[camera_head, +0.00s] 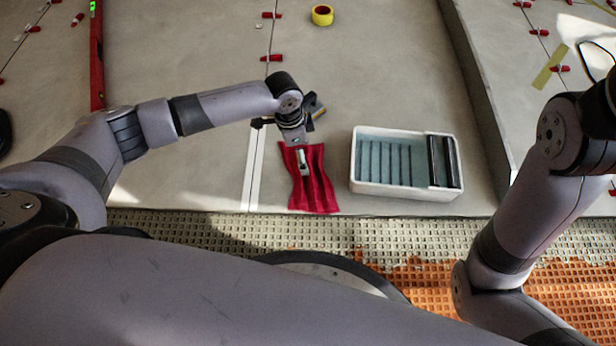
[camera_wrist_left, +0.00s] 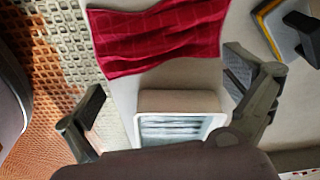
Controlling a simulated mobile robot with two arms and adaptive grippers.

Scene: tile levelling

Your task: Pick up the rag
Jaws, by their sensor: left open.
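The red rag (camera_head: 318,190) lies creased on the grey tile near the tile edge, left of the white tray in the head view. It also shows at the top of the left wrist view (camera_wrist_left: 160,35). My left gripper (camera_head: 303,165) is over the rag in the head view and hides part of it. In the left wrist view its two fingers (camera_wrist_left: 165,85) are spread wide, with nothing between them. My right arm comes in from the right in the head view, but its gripper is outside both views.
A white tray (camera_head: 400,192) with ribbed bluish inside stands right of the rag. A tool with a yellow edge (camera_head: 318,108) lies beyond my left wrist. Yellow tape (camera_head: 322,15), red clips (camera_head: 271,58) and a red level (camera_head: 96,60) lie farther off. Orange matting (camera_head: 440,290) is in front.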

